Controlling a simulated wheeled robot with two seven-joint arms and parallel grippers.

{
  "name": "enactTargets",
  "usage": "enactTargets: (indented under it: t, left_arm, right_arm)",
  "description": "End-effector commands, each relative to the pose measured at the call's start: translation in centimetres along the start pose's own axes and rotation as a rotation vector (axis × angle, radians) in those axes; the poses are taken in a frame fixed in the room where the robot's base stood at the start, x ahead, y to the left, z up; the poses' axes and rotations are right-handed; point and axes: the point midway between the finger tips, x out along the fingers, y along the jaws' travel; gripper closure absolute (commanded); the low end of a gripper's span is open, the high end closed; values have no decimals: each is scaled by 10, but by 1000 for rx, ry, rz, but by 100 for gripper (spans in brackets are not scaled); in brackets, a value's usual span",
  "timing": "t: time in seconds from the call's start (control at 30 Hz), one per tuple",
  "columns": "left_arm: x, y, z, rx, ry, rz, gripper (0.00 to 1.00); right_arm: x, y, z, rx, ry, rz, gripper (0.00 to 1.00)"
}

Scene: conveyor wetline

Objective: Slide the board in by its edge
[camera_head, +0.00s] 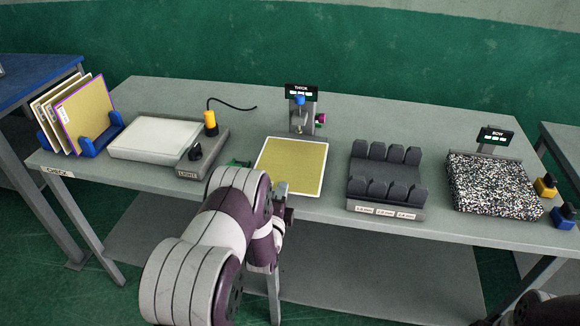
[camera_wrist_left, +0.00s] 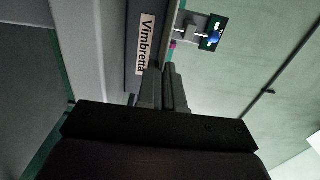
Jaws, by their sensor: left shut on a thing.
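The board (camera_head: 292,163) is a yellow rectangle with a pale border. It lies flat, or nearly so, at the middle of the table's front, before the gauge with the "THICK" display (camera_head: 300,108). My left gripper (camera_head: 281,188) is at the board's near edge and shut on it; my arm partly hides this spot. In the left wrist view the two dark fingers (camera_wrist_left: 164,88) are close together, and the gauge display (camera_wrist_left: 214,33) shows beyond them. Whether the board's far edge touches the gauge is unclear. My right gripper does not show.
A blue rack (camera_head: 88,146) with several upright boards stands at left beside a white-topped plate (camera_head: 155,138). A dark slotted block (camera_head: 386,207) is right of the board. A speckled slab (camera_head: 492,186) with a "BOW" display (camera_head: 497,135) is farther right.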

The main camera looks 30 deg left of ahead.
Motion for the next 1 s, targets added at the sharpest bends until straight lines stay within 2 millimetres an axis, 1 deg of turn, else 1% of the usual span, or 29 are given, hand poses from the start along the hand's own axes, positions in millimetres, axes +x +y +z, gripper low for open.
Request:
enactTargets:
  t: [1.0]
  left_arm:
    - [30, 1, 1, 0, 15, 1, 100]
  right_arm:
    - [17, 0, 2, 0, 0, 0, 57]
